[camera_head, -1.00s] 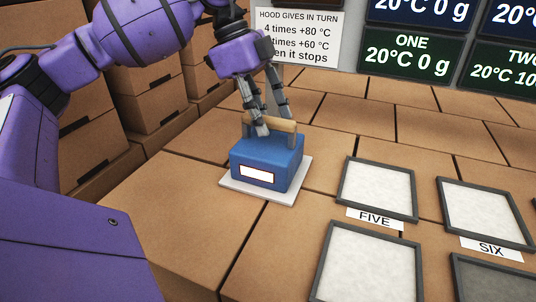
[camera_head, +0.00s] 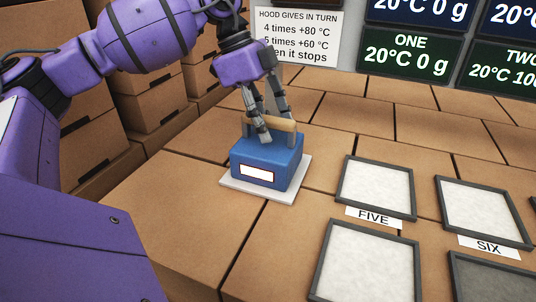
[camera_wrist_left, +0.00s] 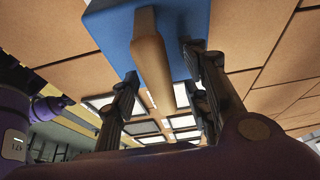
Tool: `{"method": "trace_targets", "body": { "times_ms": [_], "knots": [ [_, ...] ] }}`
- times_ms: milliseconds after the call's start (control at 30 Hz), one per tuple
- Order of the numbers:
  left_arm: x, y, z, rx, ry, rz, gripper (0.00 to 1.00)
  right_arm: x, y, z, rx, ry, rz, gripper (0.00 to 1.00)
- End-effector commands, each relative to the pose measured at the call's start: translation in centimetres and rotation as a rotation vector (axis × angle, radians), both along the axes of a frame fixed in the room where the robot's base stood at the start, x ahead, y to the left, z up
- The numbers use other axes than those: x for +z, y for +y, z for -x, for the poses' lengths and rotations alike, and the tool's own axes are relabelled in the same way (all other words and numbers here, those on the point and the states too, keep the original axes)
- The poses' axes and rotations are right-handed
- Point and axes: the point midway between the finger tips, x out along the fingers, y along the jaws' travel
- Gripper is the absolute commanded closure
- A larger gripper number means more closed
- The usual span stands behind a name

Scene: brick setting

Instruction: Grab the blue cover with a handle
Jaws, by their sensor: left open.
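The blue cover (camera_head: 266,163) is a box with a wooden bar handle (camera_head: 272,124) on top and a white label on its front. It sits on a white plate (camera_head: 238,188). My left gripper (camera_head: 275,130) is at the handle from above, with its fingers spread open. In the left wrist view the blue cover (camera_wrist_left: 185,30) is at the top, and its handle (camera_wrist_left: 152,70) runs between the two open fingers of my left gripper (camera_wrist_left: 165,82). I cannot tell whether a finger touches the handle. My right gripper is not in view.
Framed white pads (camera_head: 376,187) labelled FIVE and SIX lie to the right of the cover on the brown box-like surface (camera_head: 330,110). A printed sign (camera_head: 298,35) and dark display panels (camera_head: 412,52) stand behind. Stacked brown boxes (camera_head: 150,100) rise at the left.

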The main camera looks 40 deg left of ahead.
Motion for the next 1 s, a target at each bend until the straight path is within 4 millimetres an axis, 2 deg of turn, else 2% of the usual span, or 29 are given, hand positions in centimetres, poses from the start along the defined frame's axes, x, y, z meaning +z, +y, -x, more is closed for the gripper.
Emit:
{"method": "trace_targets", "body": {
  "times_ms": [167, 400, 500, 1000],
  "knots": [
    [-0.05, 0.0, 0.0, 0.0, 0.001, 0.0, 0.59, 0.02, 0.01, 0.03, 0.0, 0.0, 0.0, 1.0],
    [-0.04, -0.01, 0.01, 0.0, 0.001, 0.0, 0.91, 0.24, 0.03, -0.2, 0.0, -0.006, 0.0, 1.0],
    [-0.04, -0.01, 0.01, 0.0, 0.001, 0.0, 1.0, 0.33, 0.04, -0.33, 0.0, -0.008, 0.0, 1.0],
    [0.33, -0.05, -0.09, 0.0, -0.007, 0.002, 1.0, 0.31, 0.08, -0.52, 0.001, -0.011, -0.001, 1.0]
  ]
}}
